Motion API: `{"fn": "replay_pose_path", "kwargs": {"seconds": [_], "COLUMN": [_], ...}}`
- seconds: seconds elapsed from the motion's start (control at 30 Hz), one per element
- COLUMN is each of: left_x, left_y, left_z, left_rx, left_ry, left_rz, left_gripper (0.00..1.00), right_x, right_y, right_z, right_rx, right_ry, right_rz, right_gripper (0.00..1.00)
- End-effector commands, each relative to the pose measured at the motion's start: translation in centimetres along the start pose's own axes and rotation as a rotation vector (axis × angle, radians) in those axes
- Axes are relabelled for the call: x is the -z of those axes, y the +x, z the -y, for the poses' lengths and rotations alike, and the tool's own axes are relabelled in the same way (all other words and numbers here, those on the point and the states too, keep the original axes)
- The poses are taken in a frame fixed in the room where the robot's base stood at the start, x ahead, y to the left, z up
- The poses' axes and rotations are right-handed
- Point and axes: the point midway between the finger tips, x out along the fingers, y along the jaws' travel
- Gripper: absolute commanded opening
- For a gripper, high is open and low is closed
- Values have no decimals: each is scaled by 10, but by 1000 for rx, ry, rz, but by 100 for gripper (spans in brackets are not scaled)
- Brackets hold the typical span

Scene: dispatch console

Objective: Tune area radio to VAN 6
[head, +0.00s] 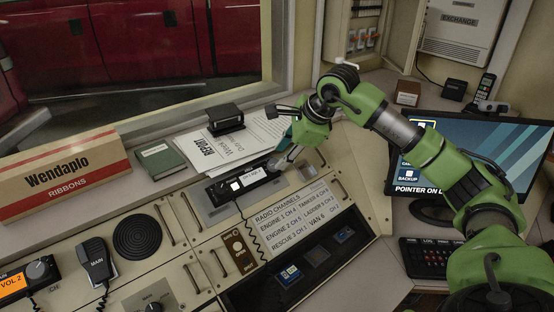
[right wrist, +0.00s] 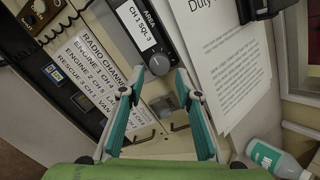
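The area radio (head: 246,183) is a black unit with a white display, set on the console below the papers. In the right wrist view its display (right wrist: 139,26) reads CH 1 SQL 3, and its dark round knob (right wrist: 160,64) is beside it. My right gripper (head: 287,158) is over the radio's right end. Its teal fingers (right wrist: 156,80) are open, with the tips either side of the knob's near edge; I cannot tell whether they touch it. The radio channels card (head: 302,216) lists VAN 6, but its channel number is too small to read. My left gripper is out of view.
Papers (head: 232,146) with a black stapler-like object lie behind the radio. A main radio (head: 20,281) with an orange display and a hand microphone (head: 97,260) are at the left. A monitor (head: 470,150) stands at the right, beneath my arm. A bottle (right wrist: 275,158) shows in the wrist view.

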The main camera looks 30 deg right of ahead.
Motion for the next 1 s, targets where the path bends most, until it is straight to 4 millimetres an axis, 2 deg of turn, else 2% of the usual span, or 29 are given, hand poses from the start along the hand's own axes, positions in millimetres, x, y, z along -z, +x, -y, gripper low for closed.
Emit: {"fn": "replay_pose_path", "kwargs": {"seconds": [0.1, 0.23, 0.4, 0.63, 0.67, 0.7, 0.77, 1.0], "left_x": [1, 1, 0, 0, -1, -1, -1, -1], "left_y": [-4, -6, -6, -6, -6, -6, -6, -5], "left_z": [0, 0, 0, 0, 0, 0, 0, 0], "left_rx": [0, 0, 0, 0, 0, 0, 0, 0], "left_ry": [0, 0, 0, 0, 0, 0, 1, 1], "left_rz": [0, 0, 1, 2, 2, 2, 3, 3], "left_gripper": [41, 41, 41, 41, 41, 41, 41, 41], "right_x": [-1, 0, 0, 0, 0, 0, 0, 0], "right_y": [20, 35, 42, 43, 43, 43, 43, 43], "right_z": [0, 0, 0, 0, 0, 0, 0, 0], "right_rx": [-2, -1, 1, 1, 1, 1, 1, 2], "right_ry": [0, 0, 0, 0, 0, 0, 0, 8], "right_rz": [1, 0, -1, 0, 0, 0, 0, 1], "right_gripper": [31, 31, 31, 31, 26, 16, 2, 2]}}
